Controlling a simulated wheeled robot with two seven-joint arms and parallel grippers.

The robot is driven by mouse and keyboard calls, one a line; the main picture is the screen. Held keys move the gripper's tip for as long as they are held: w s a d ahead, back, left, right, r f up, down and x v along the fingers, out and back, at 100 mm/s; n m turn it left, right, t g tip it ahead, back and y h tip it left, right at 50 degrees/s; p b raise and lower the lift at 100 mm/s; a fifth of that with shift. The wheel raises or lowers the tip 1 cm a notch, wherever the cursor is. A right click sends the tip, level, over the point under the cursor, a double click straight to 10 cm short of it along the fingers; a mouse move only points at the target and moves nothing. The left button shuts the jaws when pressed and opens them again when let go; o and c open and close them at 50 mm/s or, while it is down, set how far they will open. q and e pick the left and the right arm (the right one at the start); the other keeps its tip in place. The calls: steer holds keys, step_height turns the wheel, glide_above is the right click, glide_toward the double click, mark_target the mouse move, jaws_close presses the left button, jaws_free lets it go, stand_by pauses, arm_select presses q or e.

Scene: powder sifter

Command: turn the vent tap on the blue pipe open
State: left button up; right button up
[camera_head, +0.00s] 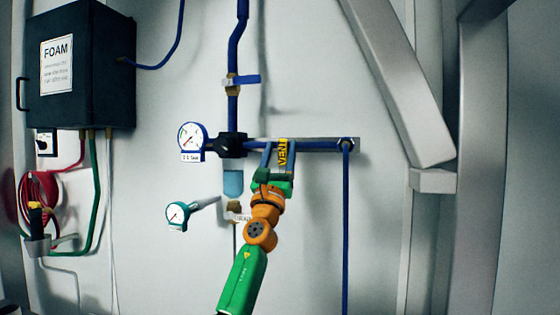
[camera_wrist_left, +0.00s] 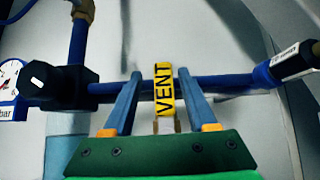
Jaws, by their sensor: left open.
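The yellow vent tap handle (camera_head: 284,152), marked VENT, is on the horizontal blue pipe (camera_head: 320,145). In the left wrist view the handle (camera_wrist_left: 164,90) lies crosswise to the pipe (camera_wrist_left: 222,84), with brass showing just below it. My left gripper (camera_head: 280,146) is open, its fingers reaching up to the pipe on either side of the handle. In the left wrist view the two fingertips (camera_wrist_left: 160,73) stand apart with the handle between them. Visible gaps separate both fingers from the handle. The handle hides the tap's body. My right gripper is not in view.
Left of the tap are a black block (camera_head: 231,145) and a round gauge (camera_head: 192,138). A blue-handled tap (camera_head: 245,79) is on the vertical pipe above. A black FOAM box (camera_head: 105,75) hangs at left.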

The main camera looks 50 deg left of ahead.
mark_target(281, 154)
arm_select(q)
steer(key=b+v, duration=0.2)
steer(key=v, duration=0.4)
steer(key=shift+w+f, duration=0.2)
steer(key=shift+s+d+f, duration=0.15)
steer(key=shift+s, duration=0.1)
